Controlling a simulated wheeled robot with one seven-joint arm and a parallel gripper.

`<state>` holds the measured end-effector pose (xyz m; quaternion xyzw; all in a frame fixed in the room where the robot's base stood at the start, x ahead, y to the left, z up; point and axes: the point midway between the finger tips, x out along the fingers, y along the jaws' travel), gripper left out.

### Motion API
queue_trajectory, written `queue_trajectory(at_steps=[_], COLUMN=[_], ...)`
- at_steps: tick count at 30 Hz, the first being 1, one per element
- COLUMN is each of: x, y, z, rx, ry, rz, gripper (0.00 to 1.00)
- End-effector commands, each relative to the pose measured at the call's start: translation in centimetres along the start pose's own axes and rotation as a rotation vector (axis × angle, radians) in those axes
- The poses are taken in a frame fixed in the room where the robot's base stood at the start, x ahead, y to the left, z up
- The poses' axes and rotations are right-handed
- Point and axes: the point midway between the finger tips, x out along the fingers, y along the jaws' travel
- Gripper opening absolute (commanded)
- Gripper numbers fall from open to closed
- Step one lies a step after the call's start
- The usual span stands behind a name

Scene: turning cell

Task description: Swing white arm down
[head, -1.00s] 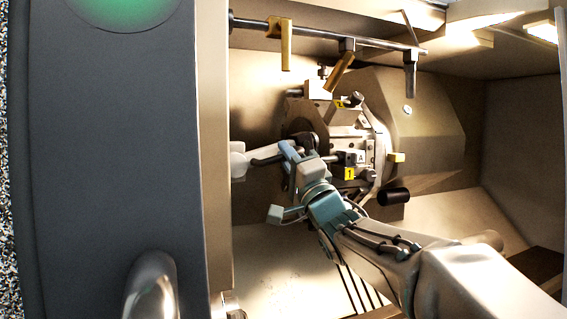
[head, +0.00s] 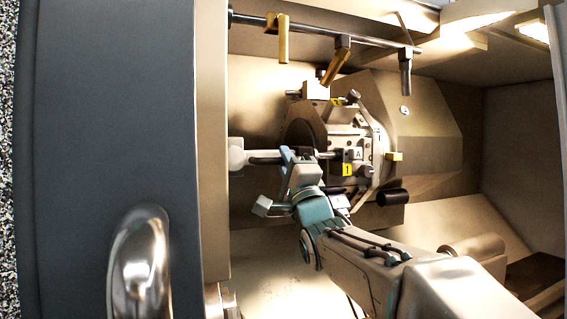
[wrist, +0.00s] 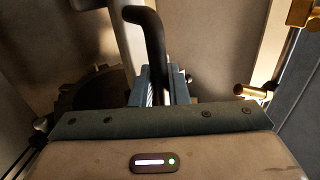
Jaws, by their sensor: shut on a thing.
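The white arm (head: 237,157) is at the left wall of the machine's work space in the head view, with a slim bar running nearly level from it towards my gripper. In the wrist view the white arm (wrist: 127,42) rises at the top, beside a dark bent bar (wrist: 156,45). The fingers hide the held end of the bar.
A tool turret (head: 372,130) with yellow number tags stands just behind and right of my gripper. A rail (head: 320,34) with hanging yellow and grey nozzles crosses above. The dark door (head: 110,120) with a metal handle (head: 140,265) fills the left. Open room lies below.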

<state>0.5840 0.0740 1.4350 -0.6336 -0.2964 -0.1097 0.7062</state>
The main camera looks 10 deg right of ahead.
Motion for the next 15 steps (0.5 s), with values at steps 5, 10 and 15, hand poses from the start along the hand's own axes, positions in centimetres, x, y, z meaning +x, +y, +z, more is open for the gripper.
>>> queue_trajectory(at_steps=[5,10,15], x=[-0.13,-0.09,-0.91], y=[0.49,0.36,0.37], z=[0.01,0.04,0.04], rx=[0.003,0.002,0.002], ry=[0.001,0.0,0.0], rz=[0.009,0.007,0.006], gripper=[0.2,0.2,0.2])
